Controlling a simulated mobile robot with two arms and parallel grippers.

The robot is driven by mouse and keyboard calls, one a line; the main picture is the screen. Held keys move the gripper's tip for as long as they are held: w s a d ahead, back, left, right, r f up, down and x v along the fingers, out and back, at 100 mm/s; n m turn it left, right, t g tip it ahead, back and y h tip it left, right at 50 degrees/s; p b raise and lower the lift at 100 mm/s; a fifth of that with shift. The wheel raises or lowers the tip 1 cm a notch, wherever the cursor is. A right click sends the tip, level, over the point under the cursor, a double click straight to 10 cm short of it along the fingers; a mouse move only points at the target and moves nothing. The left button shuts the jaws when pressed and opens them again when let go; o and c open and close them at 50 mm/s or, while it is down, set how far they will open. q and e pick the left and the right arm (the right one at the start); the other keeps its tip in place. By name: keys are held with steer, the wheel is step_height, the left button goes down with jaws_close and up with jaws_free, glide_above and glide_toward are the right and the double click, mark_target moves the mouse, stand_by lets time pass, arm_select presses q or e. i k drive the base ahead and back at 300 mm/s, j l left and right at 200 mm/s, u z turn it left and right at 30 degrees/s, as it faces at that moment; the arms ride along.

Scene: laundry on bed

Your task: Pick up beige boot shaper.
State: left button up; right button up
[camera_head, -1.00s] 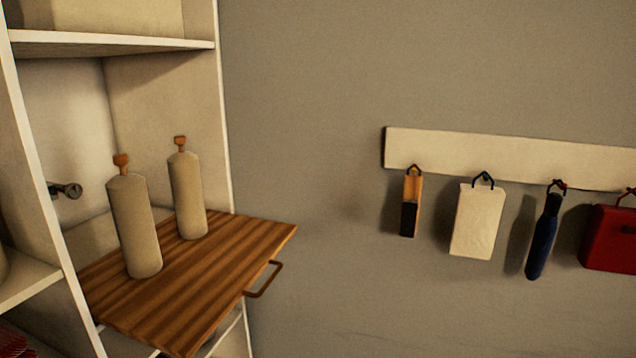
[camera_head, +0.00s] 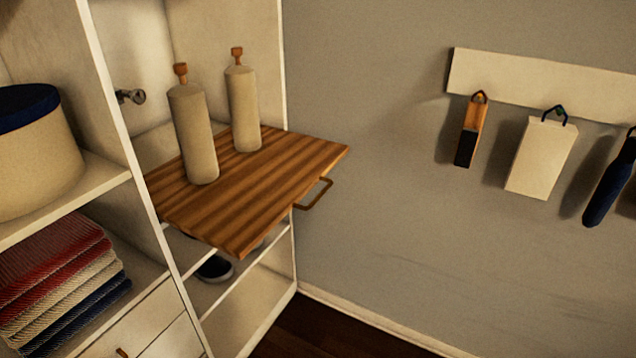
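Two beige boot shapers stand upright on a striped wooden pull-out board (camera_head: 250,205) in the white closet unit. The nearer boot shaper (camera_head: 194,135) is at the left, with a brown knob on top. The other boot shaper (camera_head: 243,108) stands behind it to the right, also with a brown knob. They stand apart from each other. Neither of my grippers is in the head view.
A round beige box with blue lid (camera_head: 38,150) and folded towels (camera_head: 60,280) fill shelves at left. A wall rack (camera_head: 540,84) holds hanging items at right. Open floor (camera_head: 325,335) shows below.

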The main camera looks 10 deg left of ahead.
mark_target(187, 101)
steer(key=i+l+u, duration=0.35)
steer(key=l, duration=0.3)
steer(key=l+u, duration=0.2)
steer(key=l, duration=0.15)
steer(key=i+l+u, duration=0.15)
steer(key=l, duration=0.25)
